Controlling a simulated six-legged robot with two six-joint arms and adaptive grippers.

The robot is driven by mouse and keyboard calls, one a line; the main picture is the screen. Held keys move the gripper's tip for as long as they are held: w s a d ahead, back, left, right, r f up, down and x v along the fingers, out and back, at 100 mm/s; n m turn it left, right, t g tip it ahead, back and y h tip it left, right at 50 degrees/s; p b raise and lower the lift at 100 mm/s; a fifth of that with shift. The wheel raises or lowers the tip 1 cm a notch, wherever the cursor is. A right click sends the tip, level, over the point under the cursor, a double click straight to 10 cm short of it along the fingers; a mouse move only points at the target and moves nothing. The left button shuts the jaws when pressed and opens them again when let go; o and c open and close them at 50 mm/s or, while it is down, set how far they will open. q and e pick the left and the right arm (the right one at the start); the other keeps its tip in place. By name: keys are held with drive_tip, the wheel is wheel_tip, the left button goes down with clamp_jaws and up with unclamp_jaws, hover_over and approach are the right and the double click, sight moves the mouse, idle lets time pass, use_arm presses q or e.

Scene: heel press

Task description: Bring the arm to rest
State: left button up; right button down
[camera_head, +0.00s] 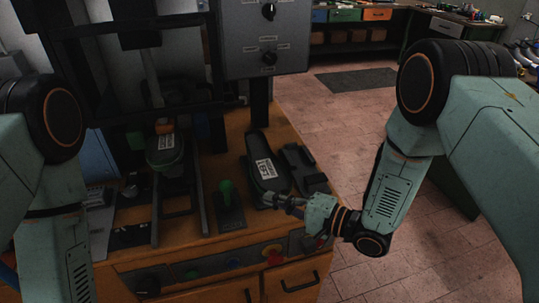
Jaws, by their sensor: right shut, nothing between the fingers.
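My right arm comes in from the right side of the head view. Its gripper (283,202) is shut and empty, just above the front right part of the wooden press bench (224,250). From this view it overlaps the near end of a dark shoe form with a white label (265,167); I cannot tell whether they touch. My left arm shows at the left edge, and its gripper is out of view.
The press frame (207,70) stands at the back left, with a grey control box (265,40) beside it. A green-knobbed lever (227,190) stands left of my right gripper. A red button (272,252) is on the bench front.

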drive_tip(key=s+d+f+n+g+h+b, duration=0.1)
drive_tip(key=s+d+f+n+h+b, duration=0.15)
drive_tip(key=s+d+f+h, duration=0.4)
drive_tip(key=s+d+f+n+g+h+b, duration=0.1)
drive_tip(key=s+d+f+n+g+h, duration=0.2)
drive_tip(key=f, duration=0.7)
drive_tip(key=s+d+f+g+h+b, duration=0.1)
drive_tip(key=s+d+f+g+b, duration=0.1)
drive_tip(key=s, duration=0.5)
drive_tip(key=s+d+f+n+g+h+b, duration=0.1)
drive_tip(key=s+d+f+b, duration=0.2)
drive_tip(key=s+f+b, duration=0.2)
drive_tip(key=s+d+f+n+g+h+b, duration=0.1)
drive_tip(key=s+f+b, duration=0.3)
drive_tip(key=s, duration=0.7)
wheel_tip(320, 180, down, 3)
drive_tip(key=shift+d+r+g+h, duration=0.15)
drive_tip(key=shift+d+g+h, duration=0.4)
drive_tip(key=shift+d+g, duration=0.25)
drive_tip(key=shift+r+n, duration=0.1)
drive_tip(key=shift+n, duration=0.15)
